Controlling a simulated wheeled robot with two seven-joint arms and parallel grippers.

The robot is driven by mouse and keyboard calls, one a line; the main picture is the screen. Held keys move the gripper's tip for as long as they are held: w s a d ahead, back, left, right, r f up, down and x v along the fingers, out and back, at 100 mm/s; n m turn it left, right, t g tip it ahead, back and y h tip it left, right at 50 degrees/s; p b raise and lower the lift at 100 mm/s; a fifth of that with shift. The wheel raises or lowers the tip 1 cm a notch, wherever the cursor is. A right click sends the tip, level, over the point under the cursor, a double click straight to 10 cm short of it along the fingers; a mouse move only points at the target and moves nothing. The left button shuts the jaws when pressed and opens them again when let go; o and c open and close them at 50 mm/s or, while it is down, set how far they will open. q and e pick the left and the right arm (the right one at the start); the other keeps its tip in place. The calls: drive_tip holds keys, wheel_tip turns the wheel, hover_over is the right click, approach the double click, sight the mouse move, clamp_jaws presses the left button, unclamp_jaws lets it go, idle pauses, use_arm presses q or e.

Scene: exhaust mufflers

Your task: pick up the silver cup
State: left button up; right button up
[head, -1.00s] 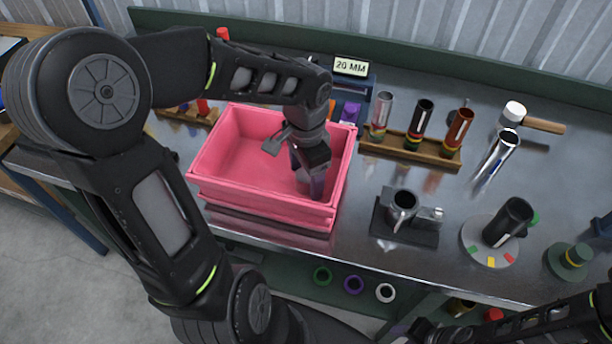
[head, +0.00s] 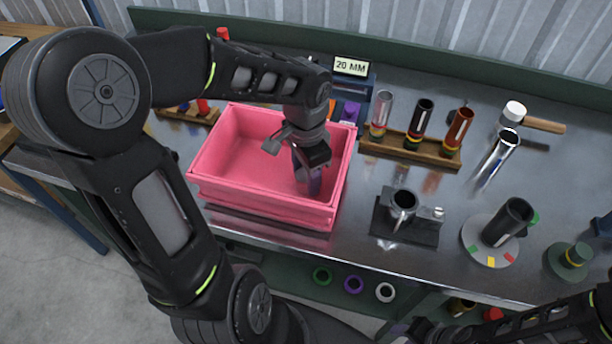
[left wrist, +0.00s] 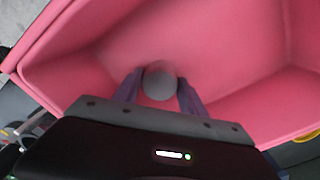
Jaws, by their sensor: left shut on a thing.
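My left gripper (head: 312,184) reaches down into the pink crate (head: 262,208), near its right side. In the left wrist view, a round grey end, taken to be the silver cup (left wrist: 160,82), sits between the two purple-grey fingers (left wrist: 156,92). The gripper is shut on it. Only this rounded end shows; the rest is hidden by the hand, and in the head view the cup is not clearly seen. I cannot tell whether it touches the crate floor. Part of my right arm shows at the lower right, where its jaws cannot be made out.
A wooden rack (head: 410,150) with several upright tubes stands right of the crate. A dark fixture (head: 405,228) holds a metal cup-like piece. A round dial (head: 490,240) carries a dark tube. A shiny tube (head: 498,155) and a mallet (head: 530,118) lie at the right.

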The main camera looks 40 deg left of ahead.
sight(306, 175)
use_arm(q)
drive_tip(key=shift+c, duration=1.1)
drive_tip(key=shift+r, duration=0.1)
wheel_tip(306, 175, up, 9)
drive_tip(key=shift+r, duration=0.4)
drive_tip(key=shift+r, duration=0.1)
